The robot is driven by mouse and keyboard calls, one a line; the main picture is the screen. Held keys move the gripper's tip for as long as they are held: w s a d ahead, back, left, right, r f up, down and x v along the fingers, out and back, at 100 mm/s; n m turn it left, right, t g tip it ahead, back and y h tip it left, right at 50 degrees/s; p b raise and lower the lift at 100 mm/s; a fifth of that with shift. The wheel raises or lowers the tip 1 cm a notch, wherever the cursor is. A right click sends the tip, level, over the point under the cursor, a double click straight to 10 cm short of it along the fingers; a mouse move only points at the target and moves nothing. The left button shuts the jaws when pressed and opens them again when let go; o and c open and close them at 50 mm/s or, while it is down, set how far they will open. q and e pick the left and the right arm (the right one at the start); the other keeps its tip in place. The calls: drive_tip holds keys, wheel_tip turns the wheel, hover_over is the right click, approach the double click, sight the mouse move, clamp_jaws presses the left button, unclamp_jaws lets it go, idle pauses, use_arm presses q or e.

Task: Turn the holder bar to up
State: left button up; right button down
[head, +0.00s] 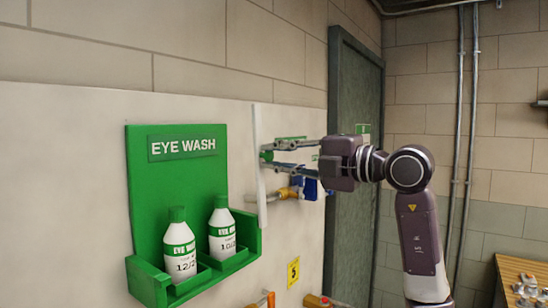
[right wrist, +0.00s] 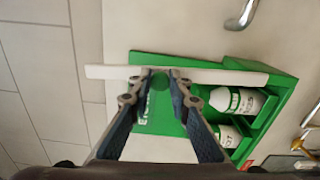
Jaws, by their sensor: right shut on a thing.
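The holder bar (head: 260,190) is a long white strip. It stands about upright in the head view, just right of the green eye wash holder. In the right wrist view the bar (right wrist: 110,72) lies across the picture, in front of the green holder. My right gripper (head: 267,153) reaches in from the right and is shut on the bar above its middle. In the right wrist view its fingertips (right wrist: 164,74) meet the bar, with a little green showing between the fingers. The exact contact is partly hidden. My left gripper is in neither view.
The green eye wash holder (head: 139,190) carries two white bottles (head: 181,252) with green caps. Blue and brass valve parts (head: 291,192) sit on the wall below my right gripper. A grey door (head: 355,120) and vertical pipes (head: 471,120) stand behind. A wooden surface (head: 515,270) is at lower right.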

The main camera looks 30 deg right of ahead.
drive_tip(key=shift+f, duration=0.1)
drive_tip(key=c, duration=1.8)
unclamp_jaws()
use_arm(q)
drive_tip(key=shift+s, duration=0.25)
use_arm(e)
drive_tip(key=v, duration=1.2)
